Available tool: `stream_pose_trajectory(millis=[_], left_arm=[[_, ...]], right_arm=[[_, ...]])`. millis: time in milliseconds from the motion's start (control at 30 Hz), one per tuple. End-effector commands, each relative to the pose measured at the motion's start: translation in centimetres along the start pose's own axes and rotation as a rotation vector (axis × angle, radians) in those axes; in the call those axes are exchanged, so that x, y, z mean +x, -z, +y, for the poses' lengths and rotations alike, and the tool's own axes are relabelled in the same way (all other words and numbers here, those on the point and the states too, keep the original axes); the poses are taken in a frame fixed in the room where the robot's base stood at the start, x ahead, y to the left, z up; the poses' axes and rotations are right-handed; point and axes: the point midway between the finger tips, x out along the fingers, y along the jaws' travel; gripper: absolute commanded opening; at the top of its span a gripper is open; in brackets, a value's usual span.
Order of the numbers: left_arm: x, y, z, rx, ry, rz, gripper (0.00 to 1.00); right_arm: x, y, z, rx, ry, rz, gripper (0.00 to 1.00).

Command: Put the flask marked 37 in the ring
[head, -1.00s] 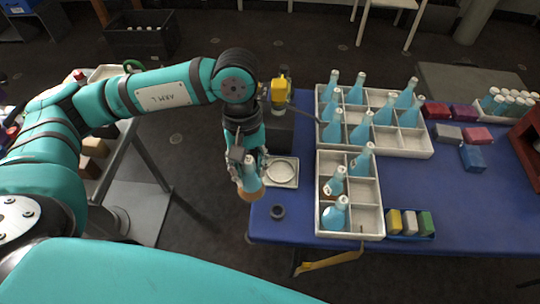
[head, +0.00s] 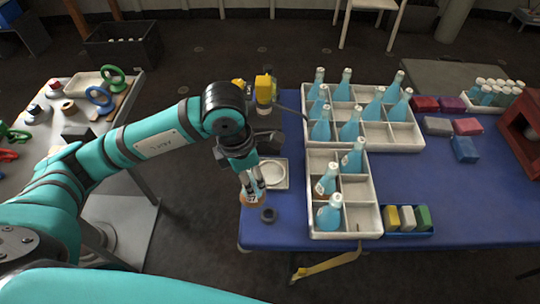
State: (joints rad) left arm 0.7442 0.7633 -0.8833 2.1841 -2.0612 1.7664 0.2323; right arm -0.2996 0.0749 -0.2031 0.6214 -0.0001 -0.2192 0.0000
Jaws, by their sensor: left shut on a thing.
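My left gripper (head: 252,186) is shut on a small flask (head: 252,199) with an orange-brown lower part and a label that seems to read 37. The gripper covers the upper part of the flask. The flask is at the left end of the blue table, and I cannot tell whether it touches the tabletop. A dark ring (head: 268,215) lies on the table just right of and nearer than the flask; nothing stands in it. A white square dish (head: 281,183) with a round rim lies just behind the flask. My right gripper is not in view.
White divided crates (head: 345,235) hold several blue bottles to the right. Small coloured blocks (head: 408,218) sit beside them. A yellow-topped device (head: 264,88) stands behind my gripper. The blue table (head: 470,205) has free room at right; a grey side table stands at left.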

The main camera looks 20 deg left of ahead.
Motion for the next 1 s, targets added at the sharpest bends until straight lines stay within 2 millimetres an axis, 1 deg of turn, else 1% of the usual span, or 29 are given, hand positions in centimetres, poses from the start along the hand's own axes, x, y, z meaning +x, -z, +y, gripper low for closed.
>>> stream_pose_trajectory(millis=[33, 200, 300, 400, 500, 600, 667, 833, 900, 1000], left_arm=[[-0.1, -1.1, 1.1, -0.003, 0.0, -0.002, 0.11], [0.8, -4.1, 4.4, -0.002, 0.001, -0.001, 0.11], [1.4, -5.6, 6.1, -0.001, 0.002, -0.001, 0.11], [1.7, -6.7, 7.4, 0.001, 0.0, -0.001, 0.11], [2.0, -7.3, 8.0, 0.003, 0.001, -0.002, 0.11], [2.4, -7.3, 8.2, 0.004, 0.002, 0.0, 0.11], [2.9, -7.2, 8.2, 0.003, 0.003, 0.001, 0.11], [5.2, -6.9, 8.1, 0.003, 0.004, 0.001, 0.11], [5.6, -6.8, 8.2, 0.003, 0.002, 0.0, 0.11], [5.6, -6.8, 8.2, 0.004, 0.0, -0.001, 0.11]], right_arm=[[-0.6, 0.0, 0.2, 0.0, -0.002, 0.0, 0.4], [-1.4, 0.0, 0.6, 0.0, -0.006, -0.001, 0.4], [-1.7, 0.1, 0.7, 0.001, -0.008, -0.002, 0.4], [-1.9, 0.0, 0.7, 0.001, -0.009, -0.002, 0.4], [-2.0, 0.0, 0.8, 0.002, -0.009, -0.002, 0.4], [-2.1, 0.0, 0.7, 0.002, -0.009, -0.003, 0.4], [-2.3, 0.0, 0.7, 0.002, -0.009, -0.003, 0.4], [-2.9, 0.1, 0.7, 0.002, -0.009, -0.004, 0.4], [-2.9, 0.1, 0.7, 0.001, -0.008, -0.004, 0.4], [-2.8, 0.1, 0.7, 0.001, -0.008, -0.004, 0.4]])
